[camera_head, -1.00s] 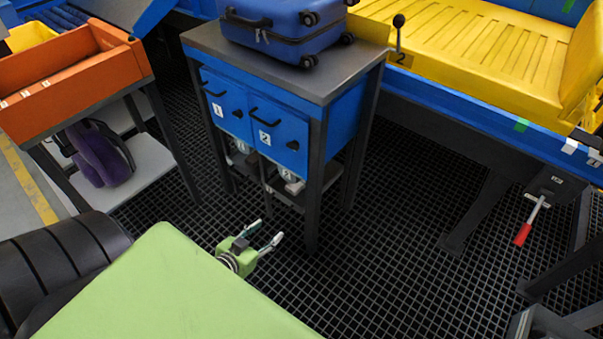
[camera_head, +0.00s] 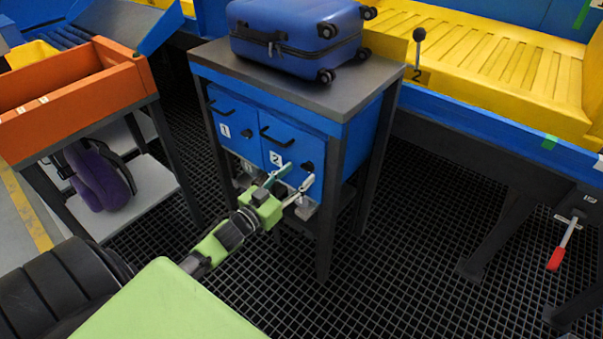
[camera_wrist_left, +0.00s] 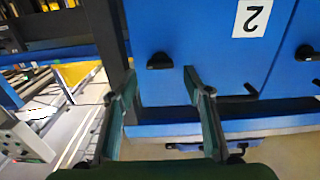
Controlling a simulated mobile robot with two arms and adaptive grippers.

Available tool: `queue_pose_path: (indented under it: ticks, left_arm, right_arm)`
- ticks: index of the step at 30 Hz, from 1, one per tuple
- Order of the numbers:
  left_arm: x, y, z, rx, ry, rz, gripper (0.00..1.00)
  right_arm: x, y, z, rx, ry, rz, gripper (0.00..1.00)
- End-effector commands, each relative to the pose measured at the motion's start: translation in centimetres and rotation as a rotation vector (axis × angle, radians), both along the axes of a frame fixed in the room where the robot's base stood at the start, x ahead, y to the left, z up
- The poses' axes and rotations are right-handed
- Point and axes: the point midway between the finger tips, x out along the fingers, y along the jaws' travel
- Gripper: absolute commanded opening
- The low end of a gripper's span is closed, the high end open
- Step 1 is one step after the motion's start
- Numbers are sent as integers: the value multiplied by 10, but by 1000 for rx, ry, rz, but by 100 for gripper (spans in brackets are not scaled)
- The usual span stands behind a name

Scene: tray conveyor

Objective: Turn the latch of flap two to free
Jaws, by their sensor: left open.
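Flap two (camera_head: 288,148) is the right blue panel of the cabinet, with a white label "2" and a black bar handle. Its black latch (camera_head: 308,167) is on the right side of the panel; in the left wrist view the latch (camera_wrist_left: 160,61) shows as a short dark knob lying sideways. My left gripper (camera_head: 298,177) is open, just in front of and below the latch. In the left wrist view the open fingers (camera_wrist_left: 158,76) stand either side of the latch in the picture, with nothing between them; contact cannot be told. My right gripper is not in view.
Flap one (camera_head: 232,122) is beside flap two on the left. A blue suitcase (camera_head: 290,40) lies on the cabinet top (camera_head: 225,62). The cabinet's dark front leg (camera_head: 326,215) stands right of the gripper. An orange bin (camera_head: 70,75) is at left.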

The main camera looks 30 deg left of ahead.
Motion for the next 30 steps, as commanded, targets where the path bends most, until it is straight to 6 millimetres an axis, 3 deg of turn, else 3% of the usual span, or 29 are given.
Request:
queue_pose_path:
  ticks: [6,17,22,30]
  left_arm:
    - [22,-1,-1,-1,1,1,46]
    - [26,-2,-1,0,2,0,46]
    - [26,-2,-1,0,2,0,7]
    - [26,-2,0,11,0,0,7]
  right_arm:
    - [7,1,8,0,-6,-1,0]
    - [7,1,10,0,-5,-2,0]
    - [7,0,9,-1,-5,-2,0]
    - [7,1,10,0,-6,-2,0]
